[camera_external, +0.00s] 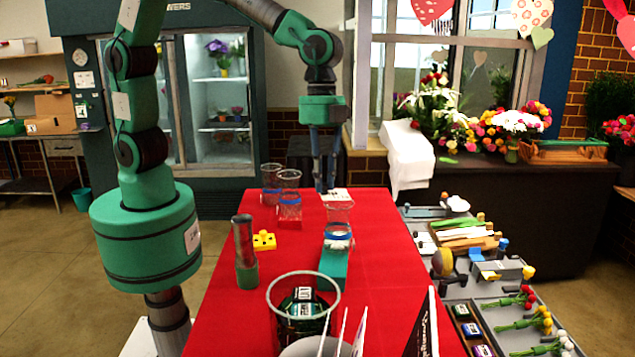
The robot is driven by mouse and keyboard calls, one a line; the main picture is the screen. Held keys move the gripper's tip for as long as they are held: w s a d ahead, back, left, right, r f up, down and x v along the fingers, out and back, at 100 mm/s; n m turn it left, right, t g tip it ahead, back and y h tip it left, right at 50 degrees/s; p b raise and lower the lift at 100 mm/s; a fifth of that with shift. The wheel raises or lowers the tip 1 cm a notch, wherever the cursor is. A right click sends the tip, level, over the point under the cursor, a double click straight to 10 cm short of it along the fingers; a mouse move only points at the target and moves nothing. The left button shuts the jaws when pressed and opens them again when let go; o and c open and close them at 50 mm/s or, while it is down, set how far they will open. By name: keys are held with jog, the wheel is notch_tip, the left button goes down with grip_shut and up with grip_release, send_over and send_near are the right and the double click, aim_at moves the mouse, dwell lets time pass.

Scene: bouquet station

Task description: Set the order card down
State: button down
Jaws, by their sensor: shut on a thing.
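The order card (338,194) is a small white piece with dark marks at the far end of the red table. My gripper (327,187) points straight down over the far end of the table, with its fingertips at the card. It is shut on the card. The card is small here, and I cannot tell whether it touches the tabletop.
Red cloth (385,240) is clear at the right.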

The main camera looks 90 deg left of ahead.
jog(key=w+a+n+t+b, duration=0.15)
jog(key=a+n, duration=0.65)
jog(key=a, duration=4)
jog(key=shift+y, duration=0.4)
jog(key=f, duration=1.5)
jog(key=w+f, duration=0.1)
jog(key=f, duration=0.7)
jog(key=shift+d, duration=0.2)
jog(key=shift+b, duration=0.4)
jog(key=shift+m, duration=0.7)
jog(key=shift+w, duration=0.1)
